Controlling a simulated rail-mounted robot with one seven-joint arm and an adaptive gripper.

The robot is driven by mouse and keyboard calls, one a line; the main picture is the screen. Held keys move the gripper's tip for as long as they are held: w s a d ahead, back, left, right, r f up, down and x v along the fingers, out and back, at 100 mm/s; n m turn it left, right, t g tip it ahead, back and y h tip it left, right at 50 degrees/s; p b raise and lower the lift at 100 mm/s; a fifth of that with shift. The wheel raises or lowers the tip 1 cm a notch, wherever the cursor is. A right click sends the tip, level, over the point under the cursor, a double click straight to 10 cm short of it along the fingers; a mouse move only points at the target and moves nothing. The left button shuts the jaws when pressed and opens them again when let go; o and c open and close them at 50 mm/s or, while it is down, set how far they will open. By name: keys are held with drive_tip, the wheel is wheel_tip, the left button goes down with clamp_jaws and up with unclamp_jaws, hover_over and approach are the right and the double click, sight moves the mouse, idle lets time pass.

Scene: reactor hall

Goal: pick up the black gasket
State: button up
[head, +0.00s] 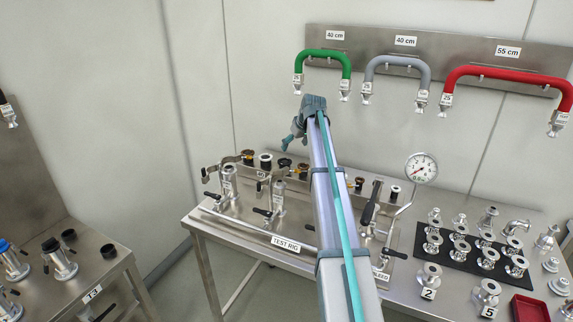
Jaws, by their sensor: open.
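My arm reaches up and away over the test rig table. My gripper (288,143) is at its far end, small in the head view, above the back of the rig and in front of the wall. It is open, and I see nothing held in it. No piece is clearly identifiable as the black gasket. Two small black round pieces, one farther back (68,235) and one nearer the edge (108,250), sit on the left steel table, well away from my gripper. Small dark round parts also stand on the rig near the gripper. The arm hides part of the rig's middle.
The test rig (285,243) carries upright fittings, valves and a pressure gauge (421,168). A black mat (462,257) with several metal fittings and a red tray (530,308) are at right. Green, grey and red hoses hang on the wall. A floor gap separates the left table (75,283).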

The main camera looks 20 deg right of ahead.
sight(285, 162)
drive_tip(key=x, duration=0.2)
drive_tip(key=p+x, duration=0.2)
drive_tip(key=x, duration=0.1)
drive_tip(key=shift+w+a+f, duration=0.2)
drive_tip(key=shift+a+f, duration=0.1)
drive_tip(key=shift+a, duration=0.1)
drive_tip(key=p+x, duration=0.1)
drive_tip(key=x, duration=0.3)
drive_tip(key=shift+a+p, duration=0.2)
drive_tip(key=shift+p, duration=0.15)
drive_tip(key=c, duration=0.9)
